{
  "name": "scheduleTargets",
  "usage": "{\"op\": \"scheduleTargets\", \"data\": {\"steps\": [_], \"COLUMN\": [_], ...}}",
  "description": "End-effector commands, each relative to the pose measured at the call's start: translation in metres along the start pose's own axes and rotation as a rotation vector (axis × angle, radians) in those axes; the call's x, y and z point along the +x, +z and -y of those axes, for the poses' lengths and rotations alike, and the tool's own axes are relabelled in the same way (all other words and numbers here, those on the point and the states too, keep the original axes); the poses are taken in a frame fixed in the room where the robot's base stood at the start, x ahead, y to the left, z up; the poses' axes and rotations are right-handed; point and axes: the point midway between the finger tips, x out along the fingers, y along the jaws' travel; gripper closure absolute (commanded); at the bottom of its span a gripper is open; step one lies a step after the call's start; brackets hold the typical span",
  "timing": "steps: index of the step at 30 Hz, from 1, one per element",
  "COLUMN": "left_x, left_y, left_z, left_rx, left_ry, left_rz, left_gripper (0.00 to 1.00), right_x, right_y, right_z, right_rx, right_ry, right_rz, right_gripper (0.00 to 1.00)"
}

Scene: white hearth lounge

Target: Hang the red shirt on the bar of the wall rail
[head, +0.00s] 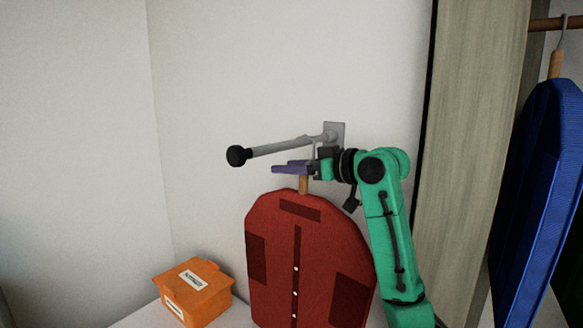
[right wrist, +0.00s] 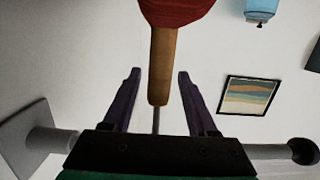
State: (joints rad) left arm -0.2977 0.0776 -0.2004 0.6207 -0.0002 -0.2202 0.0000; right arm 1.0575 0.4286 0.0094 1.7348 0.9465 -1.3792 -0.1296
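The red shirt (head: 300,250) hangs upright below the wall rail (head: 285,146), front facing me. Its wooden hanger neck (head: 303,185) also shows in the right wrist view (right wrist: 162,65). A thin metal hook (right wrist: 156,120) runs from the neck up behind my gripper body; a thin grey piece reaches the bar in the head view, but its seat on the bar is hard to tell. My right gripper (head: 290,168) is just under the bar. Its purple fingers stand apart on both sides of the hanger neck, with gaps. My left gripper is out of view.
The bar ends in a black knob (head: 238,156) and joins a wall plate (head: 335,132). An orange box (head: 195,292) stands on a white surface at lower left. A blue garment (head: 545,190) hangs at right beyond a wooden panel (head: 460,170). The wall left of the knob is clear.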

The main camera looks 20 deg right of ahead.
Motion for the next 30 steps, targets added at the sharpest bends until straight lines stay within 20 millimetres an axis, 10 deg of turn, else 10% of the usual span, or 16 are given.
{"op": "scheduleTargets", "data": {"steps": [8,21,30], "left_x": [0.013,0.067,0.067], "left_y": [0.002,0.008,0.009], "left_z": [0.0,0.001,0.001], "left_rx": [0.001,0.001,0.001], "left_ry": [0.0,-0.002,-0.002], "left_rz": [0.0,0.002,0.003], "left_gripper": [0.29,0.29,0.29], "right_x": [-0.015,-0.131,-0.144], "right_y": [0.004,0.004,0.0], "right_z": [-0.001,0.0,0.001], "right_rx": [-0.001,-0.002,0.0], "right_ry": [0.003,0.003,0.0], "right_rz": [-0.003,0.0,0.002], "right_gripper": [0.42,0.42,0.42]}}
